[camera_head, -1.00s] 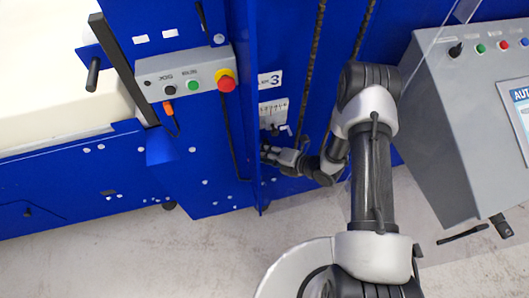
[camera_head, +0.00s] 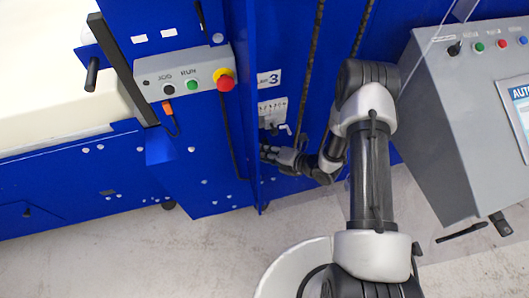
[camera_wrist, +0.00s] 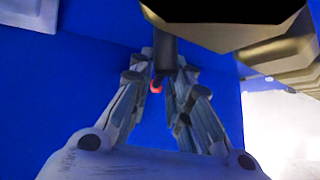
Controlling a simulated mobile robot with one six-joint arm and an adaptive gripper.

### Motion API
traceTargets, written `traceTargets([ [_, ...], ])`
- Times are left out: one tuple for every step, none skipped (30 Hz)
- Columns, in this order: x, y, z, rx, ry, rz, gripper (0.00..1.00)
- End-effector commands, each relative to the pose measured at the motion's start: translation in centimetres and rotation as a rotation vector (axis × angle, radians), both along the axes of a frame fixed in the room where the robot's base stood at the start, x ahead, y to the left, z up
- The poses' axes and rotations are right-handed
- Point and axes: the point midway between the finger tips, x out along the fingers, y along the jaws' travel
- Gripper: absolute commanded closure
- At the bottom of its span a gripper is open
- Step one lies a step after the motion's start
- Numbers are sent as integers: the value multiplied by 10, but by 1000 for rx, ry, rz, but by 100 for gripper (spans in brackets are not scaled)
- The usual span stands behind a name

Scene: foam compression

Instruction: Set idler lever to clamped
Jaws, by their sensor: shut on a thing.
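The idler lever shows in the wrist view as a dark bar (camera_wrist: 165,50) with a small red tip, between the fingers of my gripper (camera_wrist: 163,62). My gripper is shut on this lever. In the head view my gripper (camera_head: 266,152) is at the blue machine panel, just below a white scale plate (camera_head: 272,110) under the "3" label. The lever is mostly hidden there by the fingers, and I cannot read its setting. A small light-coloured part (camera_head: 285,128) sticks out just above the gripper.
A grey JOG/RUN box (camera_head: 185,72) with a red stop button (camera_head: 226,83) is left of the gripper. A grey control console (camera_head: 450,130) stands to the right of my arm. In the wrist view, dark and brassy metal parts (camera_wrist: 285,55) hang close at the upper right.

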Motion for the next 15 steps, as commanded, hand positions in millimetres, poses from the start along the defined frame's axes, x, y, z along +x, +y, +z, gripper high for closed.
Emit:
traceTargets([
  [-1, 0, -1, -15, 2, -2, 100],
  [-1, 0, -1, -26, -2, -1, 100],
  [-1, 0, -1, -42, -7, -1, 100],
  [0, 0, -1, -58, -11, -2, 100],
  [-1, 0, -1, -73, -16, -1, 100],
  [-1, 0, -2, -97, -22, -2, 100],
  [-1, 0, -2, -116, -27, 0, 100],
  [0, 0, -2, -137, -34, -1, 100],
  [0, -1, -3, -166, -42, -2, 100],
  [-1, -1, -4, -188, -47, -1, 100],
  [-1, 0, -4, -209, -54, 0, 100],
  [0, -1, -5, -240, -63, -1, 100],
  [-1, -1, -5, -263, -69, -1, 100],
  [0, -1, -6, -284, -77, -1, 100],
  [0, -2, -6, -314, -84, -1, 100],
])
